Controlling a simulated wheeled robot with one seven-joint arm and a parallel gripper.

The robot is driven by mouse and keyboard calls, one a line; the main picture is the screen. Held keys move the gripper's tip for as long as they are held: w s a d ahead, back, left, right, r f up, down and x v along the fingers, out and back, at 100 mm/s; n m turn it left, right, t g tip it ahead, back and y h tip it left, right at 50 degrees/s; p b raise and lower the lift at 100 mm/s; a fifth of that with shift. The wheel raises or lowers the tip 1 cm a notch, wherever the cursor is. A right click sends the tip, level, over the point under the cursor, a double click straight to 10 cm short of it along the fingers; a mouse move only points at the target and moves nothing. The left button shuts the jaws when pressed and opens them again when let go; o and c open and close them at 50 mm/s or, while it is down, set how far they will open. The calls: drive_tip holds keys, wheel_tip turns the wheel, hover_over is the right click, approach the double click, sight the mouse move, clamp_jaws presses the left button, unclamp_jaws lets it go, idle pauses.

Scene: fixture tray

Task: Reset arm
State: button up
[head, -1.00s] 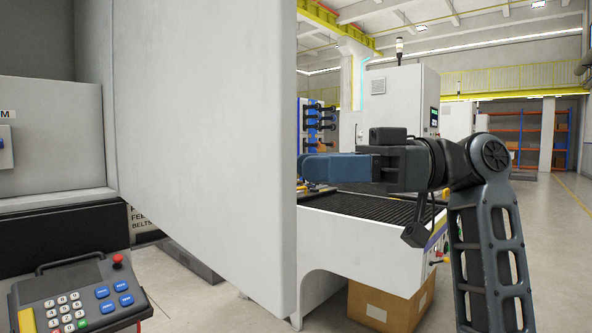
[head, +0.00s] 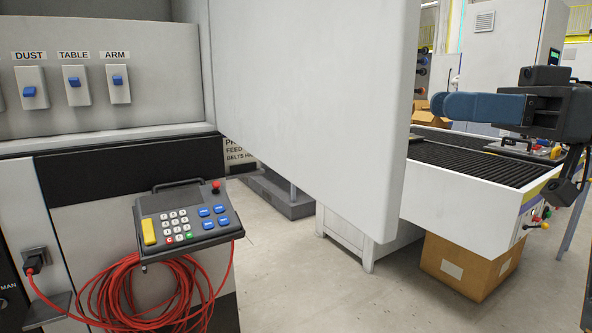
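A switch labelled ARM (head: 118,81) is on the grey wall panel at the upper left of the head view. Its blue toggle sits in the upper half of its plate. The TABLE switch (head: 74,82) beside it looks the same. The DUST switch (head: 28,92) has its blue toggle lower on its plate. My gripper (head: 440,105) is at the right, far from the switches, with its blue fingers pointing left. It is seen side-on, so the gap between the fingers is hidden. Nothing visible is held in it.
A large pale panel (head: 315,100) stands between my gripper and the switches. A keypad console (head: 185,218) with a red button juts out below the switches, with coiled red cable (head: 150,290) under it. A machine table (head: 455,205) and a cardboard box (head: 470,268) are at right.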

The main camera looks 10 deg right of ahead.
wheel_tip(320, 180, down, 29)
drive_tip(key=a+m+t+h, duration=0.2)
drive_tip(key=m+t+h, duration=0.75)
drive_tip(key=m, duration=0.65)
drive_tip(key=s+d+f+m+h+p, duration=0.1)
drive_tip(key=s+f+h, duration=0.2)
drive_tip(key=s+f, duration=0.45)
drive_tip(key=s+d+f+m+h+p, duration=0.1)
drive_tip(key=s+f+h, duration=0.3)
drive_tip(key=s, duration=0.7)
drive_tip(key=s+r+n, duration=0.1)
drive_tip(key=s+r, duration=0.1)
drive_tip(key=s, duration=0.6)
drive_tip(key=s+r+n, duration=0.2)
drive_tip(key=s+r, duration=0.1)
drive_tip(key=s, duration=0.6)
drive_tip(key=shift+a+r+n+h, duration=0.25)
drive_tip(key=shift+r+n+h, duration=0.05)
drive_tip(key=shift+h, duration=0.15)
drive_tip(key=shift+s, duration=0.1)
